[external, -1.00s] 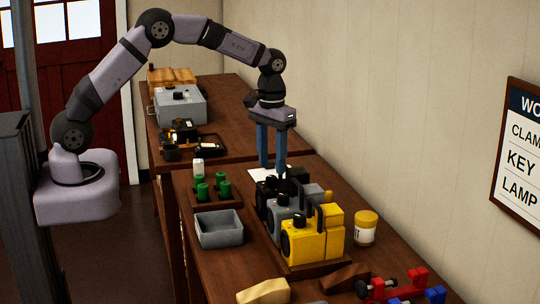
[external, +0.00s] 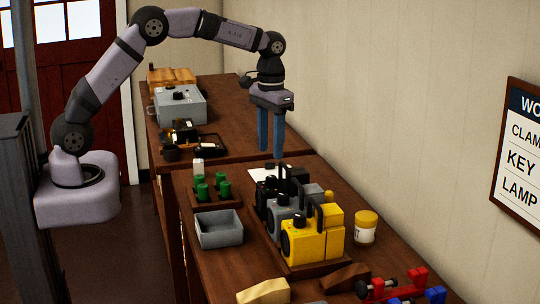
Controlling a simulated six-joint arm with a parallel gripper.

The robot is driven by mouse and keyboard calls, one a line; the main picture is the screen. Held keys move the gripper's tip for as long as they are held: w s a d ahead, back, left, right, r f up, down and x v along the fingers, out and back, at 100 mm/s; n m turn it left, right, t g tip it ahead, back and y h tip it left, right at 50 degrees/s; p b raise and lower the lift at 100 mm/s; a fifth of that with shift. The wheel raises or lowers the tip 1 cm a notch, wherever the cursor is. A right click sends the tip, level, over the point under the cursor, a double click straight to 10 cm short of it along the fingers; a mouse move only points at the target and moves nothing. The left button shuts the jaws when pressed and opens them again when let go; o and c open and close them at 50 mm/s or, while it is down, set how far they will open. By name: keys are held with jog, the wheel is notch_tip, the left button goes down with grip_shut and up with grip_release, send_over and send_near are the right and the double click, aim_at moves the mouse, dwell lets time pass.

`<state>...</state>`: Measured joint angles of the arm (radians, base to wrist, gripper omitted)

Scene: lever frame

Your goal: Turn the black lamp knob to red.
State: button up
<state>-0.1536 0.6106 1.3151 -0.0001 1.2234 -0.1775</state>
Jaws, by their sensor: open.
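The black lamp (external: 294,185) stands at the far end of a row of three lamps on the near bench. A grey lamp (external: 285,213) and a yellow lamp (external: 305,243) stand in front of it. The black lamp's knob is dark on dark and partly hidden, so I cannot tell its setting or any red mark. My gripper (external: 270,155) points straight down with its two blue fingers apart and nothing between them. It hangs above and slightly behind the black lamp, apart from it.
A white paper (external: 262,174) lies behind the lamps. A rack with several green-topped pieces (external: 211,187) and an empty grey tray (external: 219,229) are to the left. A yellow-lidded jar (external: 366,227) stands right of the lamps, with red and blue clamps (external: 405,287) at the front.

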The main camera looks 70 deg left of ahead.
aim_at(271, 176)
jog(key=m, duration=0.5)
jog(key=shift+f, duration=0.2)
jog(key=m, duration=0.3)
jog(key=shift+w+m, duration=0.1)
jog(key=shift+m, duration=0.3)
jog(key=shift+f+p, duration=1.3)
jog(key=shift+f, duration=2.35)
jog(key=c, duration=1.1)
